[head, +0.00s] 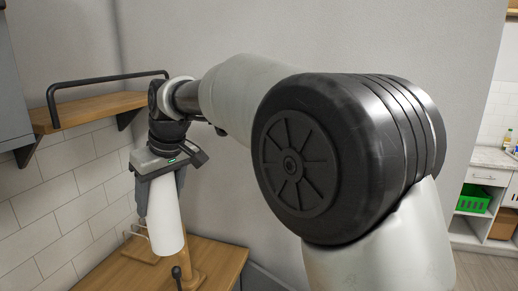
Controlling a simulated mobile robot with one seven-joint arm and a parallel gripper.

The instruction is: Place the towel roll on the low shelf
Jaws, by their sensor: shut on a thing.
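My gripper (162,192) points down at the left of the head view, its dark fingers on either side of a white towel roll (168,225). It is shut on the roll near its upper end. The roll hangs almost upright, slightly tilted, in front of the tiled wall and, in the picture, over a wooden top. A wooden wall shelf (98,108) with a black rail is at upper left, higher in the picture than the roll. I cannot tell which surface is the low shelf. The roll's upper end is hidden by my gripper.
The wooden top (222,258) below carries a wooden stand (192,276) with a dark knob beside it, close to the roll's lower end. A grey cabinet (12,90) borders the left. At far right, a green basket (473,199) sits in a white shelving unit. My arm blocks the centre.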

